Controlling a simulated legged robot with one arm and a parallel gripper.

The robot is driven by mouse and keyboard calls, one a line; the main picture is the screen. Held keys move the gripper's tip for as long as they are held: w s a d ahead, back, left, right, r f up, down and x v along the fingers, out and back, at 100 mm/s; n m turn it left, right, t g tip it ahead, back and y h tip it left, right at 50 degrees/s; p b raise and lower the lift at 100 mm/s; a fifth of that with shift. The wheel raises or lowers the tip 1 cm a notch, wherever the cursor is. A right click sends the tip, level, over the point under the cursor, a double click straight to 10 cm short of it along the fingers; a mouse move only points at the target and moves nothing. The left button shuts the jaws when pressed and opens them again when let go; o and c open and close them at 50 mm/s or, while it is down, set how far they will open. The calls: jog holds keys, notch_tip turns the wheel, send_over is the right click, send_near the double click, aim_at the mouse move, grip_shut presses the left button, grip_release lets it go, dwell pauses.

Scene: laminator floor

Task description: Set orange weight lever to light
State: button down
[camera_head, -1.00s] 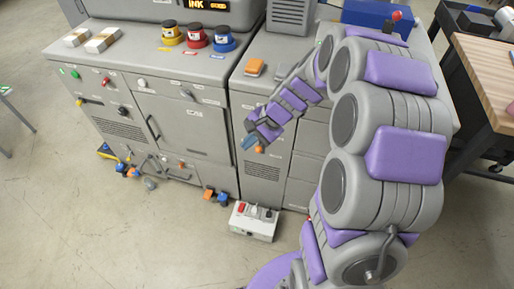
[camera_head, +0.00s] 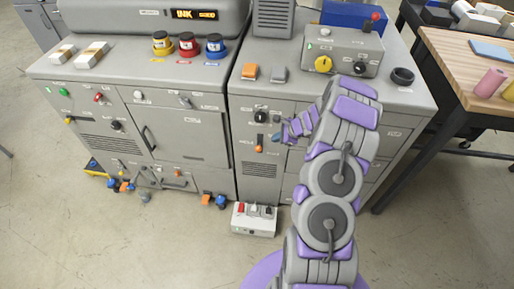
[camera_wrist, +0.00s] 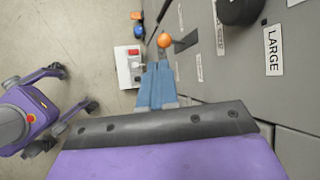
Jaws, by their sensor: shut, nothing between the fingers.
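The orange weight lever (camera_head: 259,145) is on the front panel of the right grey cabinet, below a black knob, with its orange ball end at the bottom. In the wrist view the orange ball (camera_wrist: 164,40) shows just beyond my fingertips, beside a dark slot (camera_wrist: 187,42) in the panel. My gripper (camera_head: 277,138) is just right of the lever in the head view, shut and empty. In the wrist view its blue fingers (camera_wrist: 157,66) are together, close to the ball; I cannot tell whether they touch it. The lever's labels are too small to read.
The black knob (camera_head: 262,117) sits above the lever; it also shows in the wrist view (camera_wrist: 240,10), near a LARGE label (camera_wrist: 273,50). A white switch box (camera_head: 254,219) stands on the floor below. A wooden-topped table (camera_head: 460,62) is at right. The front-left floor is clear.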

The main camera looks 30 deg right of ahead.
jog(key=d+f, duration=0.1)
jog(key=d, duration=0.1)
jog(key=b, duration=0.2)
send_near(259, 148)
jog(key=shift+m, duration=0.3)
jog(key=x, duration=0.7)
notch_tip(259, 148, down, 7)
jog(key=s+a+b, duration=0.1)
jog(key=s+b, duration=0.1)
jog(key=b, duration=0.4)
jog(key=shift+s, duration=0.35)
jog(key=shift+a, duration=0.1)
